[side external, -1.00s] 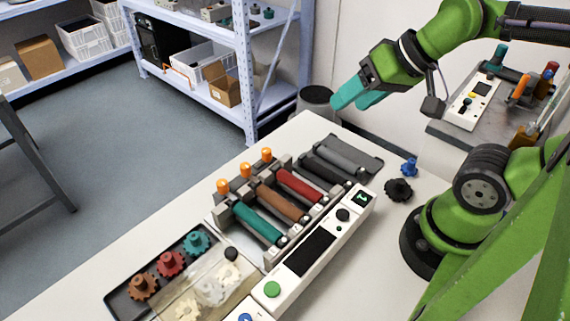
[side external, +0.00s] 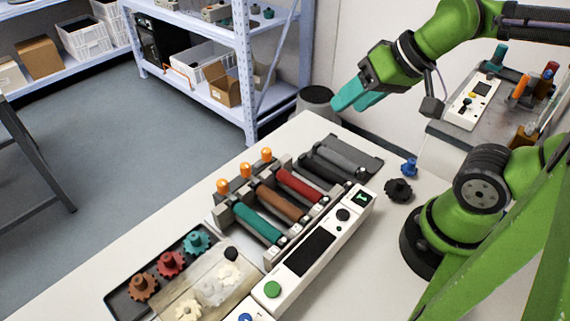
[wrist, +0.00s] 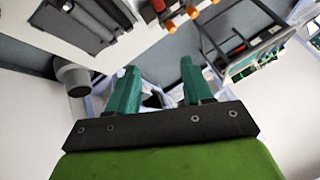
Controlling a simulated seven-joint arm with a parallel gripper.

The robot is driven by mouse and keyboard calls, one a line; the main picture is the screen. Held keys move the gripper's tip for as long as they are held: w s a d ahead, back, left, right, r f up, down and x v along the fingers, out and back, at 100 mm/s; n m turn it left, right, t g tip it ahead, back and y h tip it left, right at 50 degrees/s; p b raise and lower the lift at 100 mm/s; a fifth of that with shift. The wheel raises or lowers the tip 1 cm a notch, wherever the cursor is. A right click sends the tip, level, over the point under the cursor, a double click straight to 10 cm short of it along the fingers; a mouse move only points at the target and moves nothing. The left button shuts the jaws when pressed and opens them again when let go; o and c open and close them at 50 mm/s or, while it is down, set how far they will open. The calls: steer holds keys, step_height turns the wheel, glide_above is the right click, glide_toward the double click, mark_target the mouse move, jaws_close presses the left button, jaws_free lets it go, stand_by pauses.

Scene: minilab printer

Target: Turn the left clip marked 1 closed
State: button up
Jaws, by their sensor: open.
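The printer holds a row of rollers: teal (side external: 258,222), brown (side external: 282,202) and red (side external: 300,184). Three orange-capped clips stand along its far-left side: a near one (side external: 222,187), a middle one (side external: 245,171) and a far one (side external: 266,155). The number marks are too small to read, so I cannot tell which clip is 1. Orange caps also show at the top of the wrist view (wrist: 171,26). My gripper (side external: 350,98) is raised beyond the far end of the printer, apart from the clips. Its teal fingers are spread and empty in the wrist view (wrist: 157,75).
A dark tray (side external: 118,298) with several gears lies at the near left. A control panel (side external: 310,251) runs along the printer's right side. Dark rollers (side external: 340,156) lie at the far end. Blue (side external: 410,168) and black (side external: 398,190) knobs sit near my base.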

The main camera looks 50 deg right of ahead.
steer(key=w+a+g, duration=0.3)
steer(key=w, duration=0.4)
steer(key=m+g+h, duration=0.2)
steer(key=m+g, duration=0.2)
steer(key=m, duration=0.5)
glide_above(266, 150)
step_height(266, 150, down, 16)
steer(key=shift+f, duration=0.15)
jaws_close()
